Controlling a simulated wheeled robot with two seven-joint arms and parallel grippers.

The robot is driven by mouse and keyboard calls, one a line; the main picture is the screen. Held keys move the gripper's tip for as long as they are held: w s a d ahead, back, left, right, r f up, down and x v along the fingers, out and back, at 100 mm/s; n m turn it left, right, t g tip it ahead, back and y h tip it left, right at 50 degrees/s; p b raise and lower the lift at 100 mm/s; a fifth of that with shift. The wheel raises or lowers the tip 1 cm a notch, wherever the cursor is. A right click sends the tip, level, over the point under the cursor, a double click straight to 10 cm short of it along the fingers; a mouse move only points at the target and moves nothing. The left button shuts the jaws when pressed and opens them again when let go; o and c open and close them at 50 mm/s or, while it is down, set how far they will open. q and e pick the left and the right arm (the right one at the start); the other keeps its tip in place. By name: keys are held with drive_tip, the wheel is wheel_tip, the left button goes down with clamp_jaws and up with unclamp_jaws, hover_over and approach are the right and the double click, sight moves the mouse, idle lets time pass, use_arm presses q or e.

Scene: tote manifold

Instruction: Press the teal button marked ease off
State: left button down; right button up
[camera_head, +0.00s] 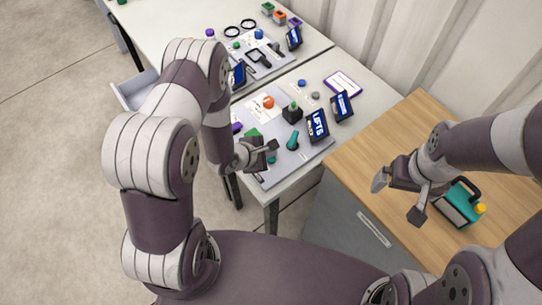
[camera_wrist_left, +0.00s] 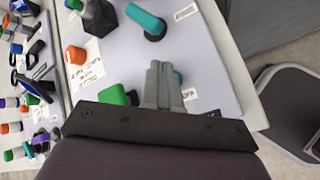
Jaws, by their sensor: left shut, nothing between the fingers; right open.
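The teal button (camera_wrist_left: 179,76) shows in the left wrist view as a small teal edge beside my left gripper's fingers, which hide most of it. A white label (camera_wrist_left: 189,94) with partly hidden lettering lies beside it. My left gripper (camera_head: 269,148) is shut and empty over the near part of the grey panel (camera_head: 309,152); its closed fingers also show in the left wrist view (camera_wrist_left: 162,82). I cannot tell whether the fingertips touch the button. My right gripper (camera_head: 398,197) is open and empty above the wooden cabinet top.
The panel also carries a teal lever (camera_head: 292,141), a green block (camera_wrist_left: 112,95), an orange button (camera_head: 268,102) and a black, green-topped part (camera_head: 291,112). A "LIFTS" screen (camera_head: 317,125) stands at its right. A teal jug (camera_head: 459,204) is near my right gripper.

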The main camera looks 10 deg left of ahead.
sight(269, 160)
use_arm(q)
drive_tip(key=shift+f, duration=0.15)
idle(0.7)
drive_tip(key=shift+f, duration=0.3)
drive_tip(key=shift+f+b, duration=0.45)
drive_tip(key=shift+f, duration=0.05)
idle(0.5)
drive_tip(key=shift+r, duration=0.1)
drive_tip(key=shift+r+p, duration=0.85)
drive_tip(key=shift+p, duration=0.1)
wheel_tip(269, 160, up, 5)
drive_tip(key=p, duration=0.5)
drive_tip(key=shift+r, duration=0.1)
